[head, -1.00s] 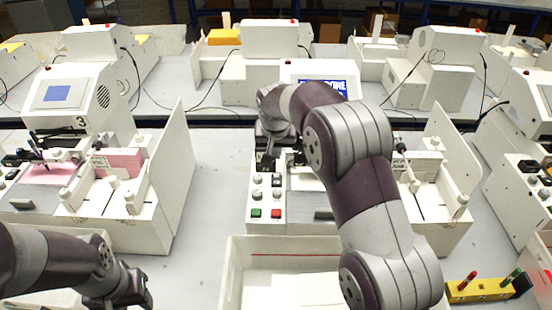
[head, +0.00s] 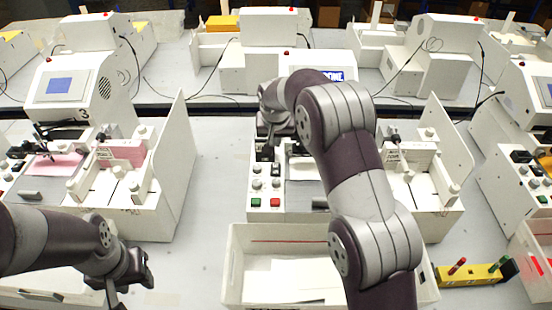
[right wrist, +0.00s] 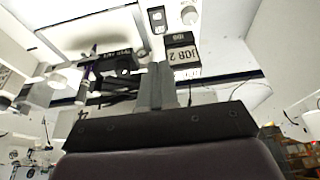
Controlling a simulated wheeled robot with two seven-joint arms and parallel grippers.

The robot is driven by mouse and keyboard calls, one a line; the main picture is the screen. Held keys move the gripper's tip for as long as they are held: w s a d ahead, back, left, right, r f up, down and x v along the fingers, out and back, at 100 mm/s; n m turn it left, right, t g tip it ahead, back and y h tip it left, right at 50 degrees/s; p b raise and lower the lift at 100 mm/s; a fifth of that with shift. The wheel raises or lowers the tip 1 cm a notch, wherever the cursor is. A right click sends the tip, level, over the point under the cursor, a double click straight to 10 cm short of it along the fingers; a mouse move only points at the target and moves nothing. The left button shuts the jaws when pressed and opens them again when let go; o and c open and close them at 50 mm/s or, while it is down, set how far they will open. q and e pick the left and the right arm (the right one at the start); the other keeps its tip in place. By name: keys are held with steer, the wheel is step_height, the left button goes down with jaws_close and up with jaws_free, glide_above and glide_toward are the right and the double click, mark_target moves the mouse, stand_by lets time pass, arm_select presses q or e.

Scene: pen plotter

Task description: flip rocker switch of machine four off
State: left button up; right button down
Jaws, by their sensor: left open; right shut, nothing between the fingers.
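Machine four (head: 318,73) is the white plotter in the middle of the head view, its screen partly behind my right arm. Its control panel (head: 265,203) has grey knobs, a green button and a red button. My right gripper (head: 268,152) points down at the panel's far end and hides what lies under it there. In the right wrist view the shut, empty fingers (right wrist: 160,85) stand just below a small black-and-white rocker switch (right wrist: 157,18), beside a round knob (right wrist: 189,15) and a "JOB 2" label (right wrist: 183,55). Whether they touch anything is unclear. My left gripper (head: 122,292) is open, low at left.
Machine three (head: 75,90) stands to the left with an upright side panel (head: 175,160). A white open bin (head: 235,265) with paper sits in front of machine four. A yellow block with pens (head: 470,275) lies right of it. Bare table shows between the machines.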

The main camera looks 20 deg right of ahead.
mark_target(277, 170)
steer(key=p+x, duration=0.1)
steer(key=x, duration=0.3)
steer(key=p+x, duration=0.2)
steer(key=x, duration=0.2)
steer(key=p+x, duration=0.2)
steer(key=x, duration=0.2)
steer(key=shift+s+f, duration=0.1)
steer(key=shift+s, duration=0.15)
steer(key=shift+f, duration=0.4)
steer(key=shift+w+f+b, duration=0.15)
steer(key=shift+f+b, duration=0.2)
steer(key=shift+b, duration=0.6)
steer(key=shift+r, duration=0.2)
steer(key=shift+f, duration=0.1)
steer(key=shift+s, duration=0.25)
steer(key=shift+s+a+f, duration=0.1)
steer(key=shift+s, duration=0.05)
steer(key=shift+s+a+p, duration=0.15)
steer(key=shift+s+p, duration=0.15)
steer(key=shift+s, duration=0.3)
